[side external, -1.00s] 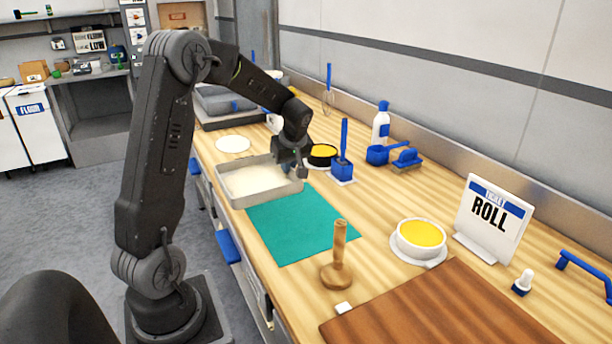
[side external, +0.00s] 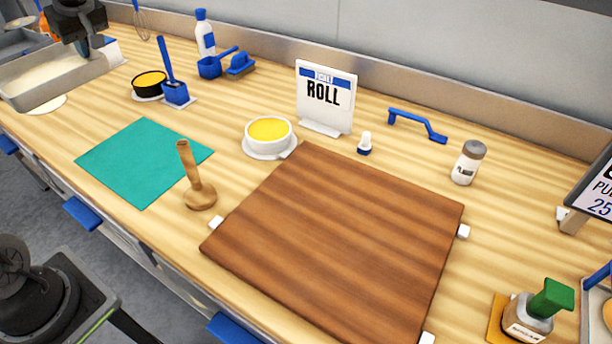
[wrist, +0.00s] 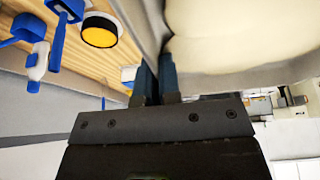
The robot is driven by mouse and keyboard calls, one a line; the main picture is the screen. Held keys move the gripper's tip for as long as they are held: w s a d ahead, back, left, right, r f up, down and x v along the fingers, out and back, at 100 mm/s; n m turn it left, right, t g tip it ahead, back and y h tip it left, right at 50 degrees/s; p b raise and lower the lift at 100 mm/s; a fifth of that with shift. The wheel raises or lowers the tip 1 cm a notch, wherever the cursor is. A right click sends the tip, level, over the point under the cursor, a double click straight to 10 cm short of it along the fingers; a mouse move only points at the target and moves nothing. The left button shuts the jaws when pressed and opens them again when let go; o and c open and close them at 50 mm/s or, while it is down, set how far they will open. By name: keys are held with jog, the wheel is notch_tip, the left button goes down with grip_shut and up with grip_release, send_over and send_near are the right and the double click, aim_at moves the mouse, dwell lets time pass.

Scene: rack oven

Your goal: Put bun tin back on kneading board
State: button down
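The bun tin (side external: 42,92) is a grey rectangular pan with a pale filling. It is at the far left of the side view, seemingly raised above the counter. My gripper (side external: 82,45) is at its right-hand rim. In the wrist view my gripper's two blue-tipped fingers (wrist: 157,78) are close together with the wall of the tin (wrist: 152,25) between them. The kneading board (side external: 335,235) is a large brown wooden slab lying flat on the counter at the front centre, bare on top, with small white blocks at its corners. The tin is well away from it.
Between tin and board are a teal mat (side external: 140,160), an upright wooden tool (side external: 197,190), a yellow-filled white bowl (side external: 268,136) and a blue brush holder (side external: 174,92). A ROLL ticket stand (side external: 325,98) is behind the board. A green-topped bottle (side external: 530,318) stands right of it.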

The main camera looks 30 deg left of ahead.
jog(key=w+d+m+t, duration=0.1)
jog(key=w+d+m, duration=0.25)
jog(key=d, duration=0.45)
jog(key=w+d+m+t+h, duration=0.1)
jog(key=w+d+m, duration=0.1)
jog(key=w+d, duration=0.4)
jog(key=w+d+m+t, duration=0.1)
jog(key=w+d+m, duration=0.2)
jog(key=d, duration=0.6)
jog(key=s+d+m+t+h, duration=0.15)
jog(key=d+m, duration=0.35)
jog(key=d, duration=1)
jog(key=s+d+m+h, duration=0.2)
jog(key=d+m, duration=0.2)
jog(key=d, duration=1.1)
notch_tip(320, 180, down, 11)
jog(key=d+f, duration=0.2)
jog(key=d, duration=0.1)
jog(key=s+d+f, duration=0.1)
jog(key=d+f, duration=0.1)
jog(key=d, duration=0.2)
jog(key=s+d+f, duration=0.1)
jog(key=d+f, duration=0.2)
jog(key=d, duration=0.1)
jog(key=shift+s, duration=0.25)
jog(key=shift+d+f, duration=0.15)
jog(key=shift+f, duration=1.9)
jog(key=shift+f, duration=0.1)
